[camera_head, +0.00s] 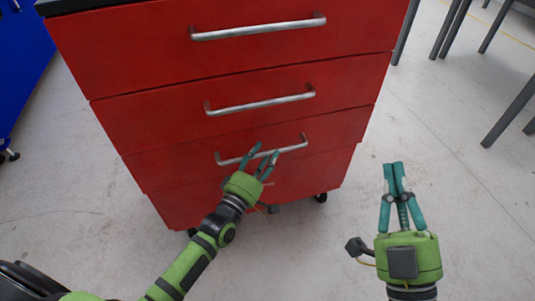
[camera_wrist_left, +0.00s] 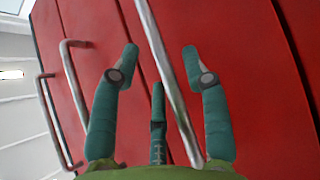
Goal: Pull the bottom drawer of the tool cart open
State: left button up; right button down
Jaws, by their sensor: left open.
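The red tool cart (camera_head: 224,130) stands ahead in the head view, with three silver bar handles on its front. The bottom drawer (camera_head: 180,167) has the lowest handle (camera_head: 293,148), and its front shows no clear gap. My left gripper (camera_head: 264,150) is open at this handle. In the left wrist view, the handle bar (camera_wrist_left: 166,70) runs between the two spread fingertips (camera_wrist_left: 160,58), apart from both. The fingers hide part of the handle in the head view. My right gripper (camera_head: 394,164) has its fingers together, empty, over the floor right of the cart.
The upper handle (camera_head: 258,31) and middle handle (camera_head: 260,104) sit above on closed-looking drawers. A blue cabinet (camera_head: 22,60) is at the far left. Grey table legs (camera_head: 450,28) stand at the upper right.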

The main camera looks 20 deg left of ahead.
pick_arm(q)
jog(key=shift+x, duration=0.95)
grip_shut()
pick_arm(e)
jog(key=shift+s+a+r+n+t+y, duration=0.1)
jog(key=shift+s+r+n+t+y, duration=0.1)
jog(key=shift+s+r+t+y, duration=0.35)
jog(key=shift+s+a+r+n+t+y, duration=0.15)
jog(key=shift+s+r+n+y, duration=0.2)
jog(key=shift+r, duration=0.35)
jog(key=shift+d+m, duration=0.1)
jog(key=shift+m, duration=0.15)
